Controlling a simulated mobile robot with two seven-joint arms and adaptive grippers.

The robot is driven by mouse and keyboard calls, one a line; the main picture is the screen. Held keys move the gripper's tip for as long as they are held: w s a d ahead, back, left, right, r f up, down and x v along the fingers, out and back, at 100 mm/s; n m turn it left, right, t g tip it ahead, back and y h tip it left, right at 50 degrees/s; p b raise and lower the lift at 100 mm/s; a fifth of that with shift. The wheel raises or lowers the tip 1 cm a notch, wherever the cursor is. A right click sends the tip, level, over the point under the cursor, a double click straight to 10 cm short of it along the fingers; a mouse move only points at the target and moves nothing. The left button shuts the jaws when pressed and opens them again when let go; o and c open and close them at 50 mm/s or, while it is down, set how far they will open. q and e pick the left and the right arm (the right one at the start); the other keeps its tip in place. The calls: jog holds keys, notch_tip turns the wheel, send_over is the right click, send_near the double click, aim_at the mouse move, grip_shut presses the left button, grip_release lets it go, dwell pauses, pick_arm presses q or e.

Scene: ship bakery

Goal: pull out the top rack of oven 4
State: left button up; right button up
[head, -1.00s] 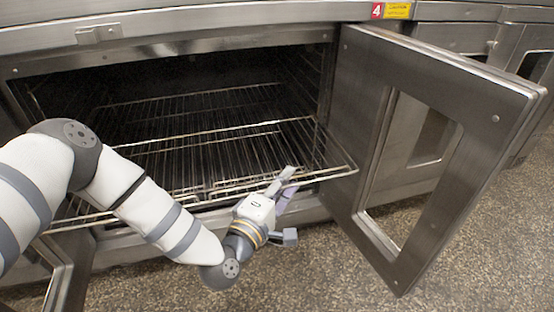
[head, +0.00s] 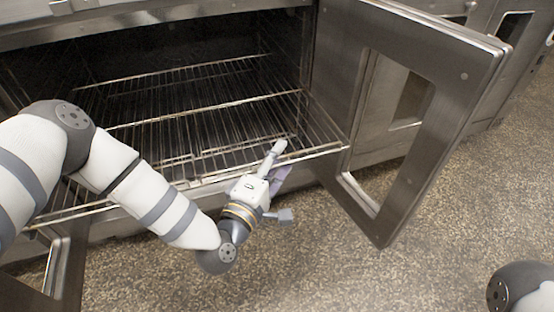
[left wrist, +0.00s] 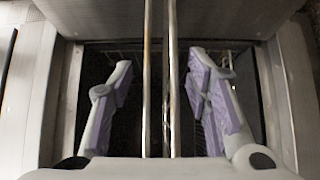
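The wire rack (head: 225,128) lies level in the open oven (head: 150,55), and its front edge stands out past the opening. It is the only rack I can make out clearly. My left gripper (head: 278,160) is at the rack's front edge, right of its middle. In the left wrist view, the left gripper (left wrist: 160,95) has its purple-padded fingers wide apart. Two thin metal bars of the rack (left wrist: 172,80) run between them, with a gap to each finger. My right gripper is out of view; only a piece of my right arm shows at the bottom right corner.
The right oven door (head: 340,120) stands wide open beside the rack. The left door (head: 58,270) is also open, low at the left, partly behind my arm. The speckled floor (head: 330,260) in front is clear.

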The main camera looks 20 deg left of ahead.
pick_arm(q)
jog(key=s+a, duration=0.2)
jog(key=s, duration=0.9)
jog(key=shift+s+a, duration=0.2)
jog(key=shift+s, duration=0.2)
